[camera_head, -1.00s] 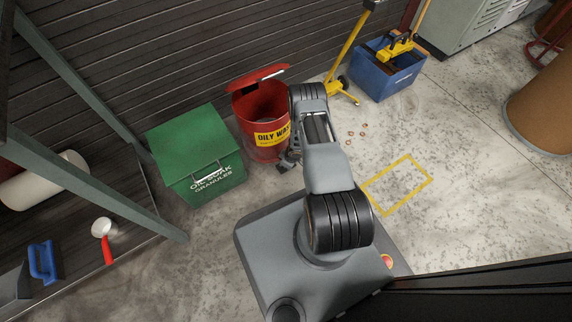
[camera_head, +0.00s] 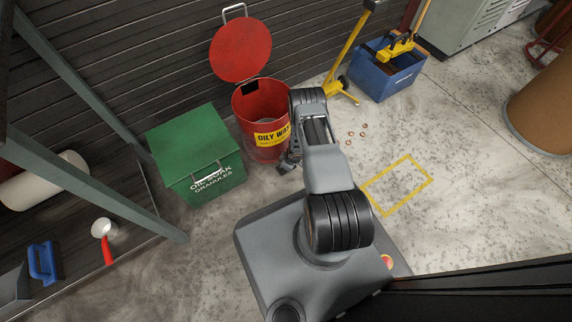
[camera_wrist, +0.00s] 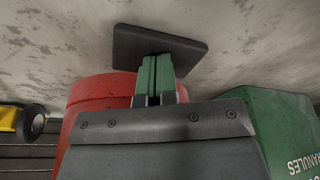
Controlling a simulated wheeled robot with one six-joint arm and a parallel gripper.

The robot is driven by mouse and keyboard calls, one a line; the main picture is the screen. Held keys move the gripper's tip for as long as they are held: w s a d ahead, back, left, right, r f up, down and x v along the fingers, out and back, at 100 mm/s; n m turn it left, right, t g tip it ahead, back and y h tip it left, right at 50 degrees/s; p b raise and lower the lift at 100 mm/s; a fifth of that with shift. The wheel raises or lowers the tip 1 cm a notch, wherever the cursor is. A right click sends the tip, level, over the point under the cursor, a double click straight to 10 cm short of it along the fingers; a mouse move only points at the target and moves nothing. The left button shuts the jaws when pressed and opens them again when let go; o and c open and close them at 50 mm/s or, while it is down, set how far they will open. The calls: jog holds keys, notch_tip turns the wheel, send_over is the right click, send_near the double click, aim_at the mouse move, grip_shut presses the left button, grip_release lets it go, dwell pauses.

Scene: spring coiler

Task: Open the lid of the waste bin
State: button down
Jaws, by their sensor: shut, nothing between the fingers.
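The red waste bin (camera_head: 262,107), with a yellow "OILY WASTE" label, stands on the floor by the dark wall. Its round red lid (camera_head: 241,50) is wide open, tipped up behind the rim with its handle at the top. The bin's interior shows. My gripper (camera_head: 286,165) is low at the bin's front right, partly hidden by my arm. In the wrist view, its green fingers (camera_wrist: 157,68) are shut and empty. Their tips overlap a flat black pedal (camera_wrist: 145,46) at the bin's base. The red bin wall (camera_wrist: 98,95) is close beside them.
A green granules bin (camera_head: 195,155) stands just left of the red bin. A yellow-handled trolley (camera_head: 345,60) and a blue mop bucket (camera_head: 385,72) are to the right. Open floor with a yellow marked square (camera_head: 398,184) lies on the right.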

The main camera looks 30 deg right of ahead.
jog(key=shift+s+a+p+v, duration=0.1)
jog(key=shift+s+p+v, duration=0.05)
jog(key=shift+p+v, duration=0.9)
jog(key=shift+s+a+p+v, duration=0.1)
jog(key=shift+a+p+v, duration=0.05)
jog(key=shift+p+v, duration=0.9)
jog(key=shift+s+a+p+v, duration=0.1)
jog(key=shift+s+p+v, duration=0.05)
jog(key=shift+p+v, duration=0.9)
